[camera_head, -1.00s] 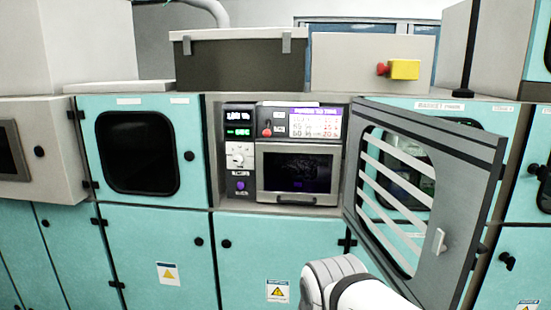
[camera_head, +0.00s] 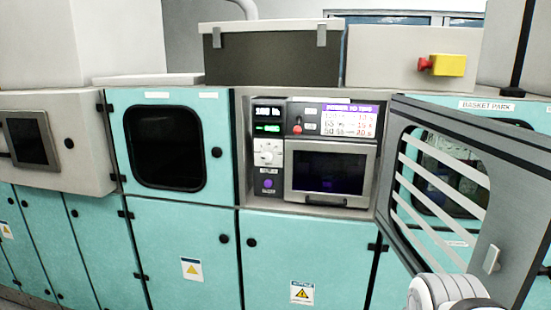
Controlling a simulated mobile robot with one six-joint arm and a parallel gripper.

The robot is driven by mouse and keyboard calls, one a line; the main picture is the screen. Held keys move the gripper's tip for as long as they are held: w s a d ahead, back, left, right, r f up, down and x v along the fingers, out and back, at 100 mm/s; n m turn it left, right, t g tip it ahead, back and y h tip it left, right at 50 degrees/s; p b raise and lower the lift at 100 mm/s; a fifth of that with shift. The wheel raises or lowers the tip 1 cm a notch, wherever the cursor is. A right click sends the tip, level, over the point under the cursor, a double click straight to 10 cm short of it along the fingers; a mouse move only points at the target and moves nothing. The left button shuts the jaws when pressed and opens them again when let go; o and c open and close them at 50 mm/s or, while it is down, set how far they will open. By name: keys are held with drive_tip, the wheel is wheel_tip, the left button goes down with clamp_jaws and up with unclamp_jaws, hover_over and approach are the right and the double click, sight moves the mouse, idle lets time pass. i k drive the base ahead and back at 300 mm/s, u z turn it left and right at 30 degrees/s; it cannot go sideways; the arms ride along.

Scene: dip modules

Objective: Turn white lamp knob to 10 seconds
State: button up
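The lamp unit (camera_head: 330,205) sits in an open bay of the teal cabinet row, right of centre. Its white knob (camera_head: 266,158) is on the left control panel, below two small lit displays (camera_head: 268,120) and above a purple button (camera_head: 268,184). The knob's exact setting is too small to read. A chart (camera_head: 350,120) with times in seconds is above the dark chamber window (camera_head: 327,172). Part of my white arm shows at the bottom right, in front of the open door. My gripper is out of the picture.
The open grey slatted door (camera_head: 492,259) stands swung out to the right of the bay. A closed teal door with a dark window (camera_head: 164,147) is to the left. A red and yellow emergency button (camera_head: 447,65) is above. The space before the lamp panel looks clear.

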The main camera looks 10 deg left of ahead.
sight(266, 157)
drive_tip(key=u, duration=0.05)
drive_tip(key=i, duration=0.9)
drive_tip(key=z, duration=0.05)
